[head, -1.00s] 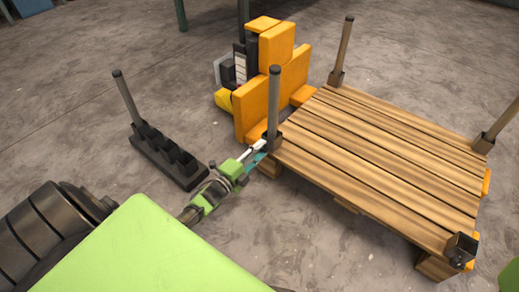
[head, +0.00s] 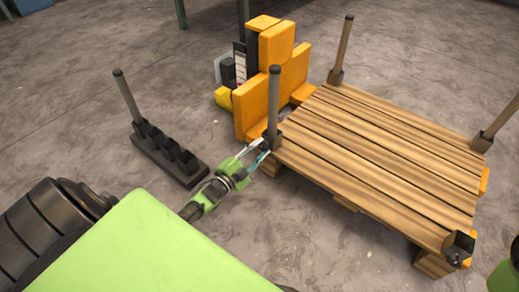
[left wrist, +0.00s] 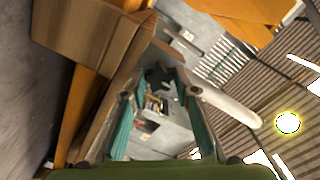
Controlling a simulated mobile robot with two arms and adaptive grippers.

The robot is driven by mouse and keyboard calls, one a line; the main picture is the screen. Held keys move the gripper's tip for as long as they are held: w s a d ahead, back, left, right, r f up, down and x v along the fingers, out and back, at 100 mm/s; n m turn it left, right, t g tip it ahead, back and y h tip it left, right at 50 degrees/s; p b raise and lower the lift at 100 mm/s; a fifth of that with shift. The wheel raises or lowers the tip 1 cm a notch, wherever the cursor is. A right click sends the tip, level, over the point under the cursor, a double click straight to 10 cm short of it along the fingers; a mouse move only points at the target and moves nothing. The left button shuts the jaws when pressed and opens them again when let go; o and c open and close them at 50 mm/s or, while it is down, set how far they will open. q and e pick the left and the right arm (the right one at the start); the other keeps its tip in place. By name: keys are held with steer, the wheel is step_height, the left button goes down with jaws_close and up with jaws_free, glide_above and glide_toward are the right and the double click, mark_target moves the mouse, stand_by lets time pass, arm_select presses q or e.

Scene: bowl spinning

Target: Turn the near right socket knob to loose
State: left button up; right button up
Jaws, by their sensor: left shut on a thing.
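The wooden pallet (head: 385,165) has a dark socket at each corner. My left gripper (head: 266,149) is at the socket (head: 272,138) of the pallet's left corner in the head view, which holds an upright grey post (head: 273,100). In the left wrist view its teal fingers (left wrist: 158,90) are shut on a small dark knob (left wrist: 158,74) at that socket. The knob is hidden by the fingers in the head view. The socket at the near right corner (head: 460,246) in the head view is empty, with a small dark knob (head: 457,262) on its side. My right gripper is out of view.
An orange pallet truck (head: 275,75) stands behind the pallet's left end, close to the post. A black rack (head: 165,155) with one grey post (head: 127,98) stands on the floor to the left. Concrete floor is clear in front of the pallet.

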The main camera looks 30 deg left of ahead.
arm_select(q)
steer(key=o, duration=1.1)
steer(key=s, duration=0.8)
steer(key=s+a, duration=0.1)
steer(key=s, duration=0.3)
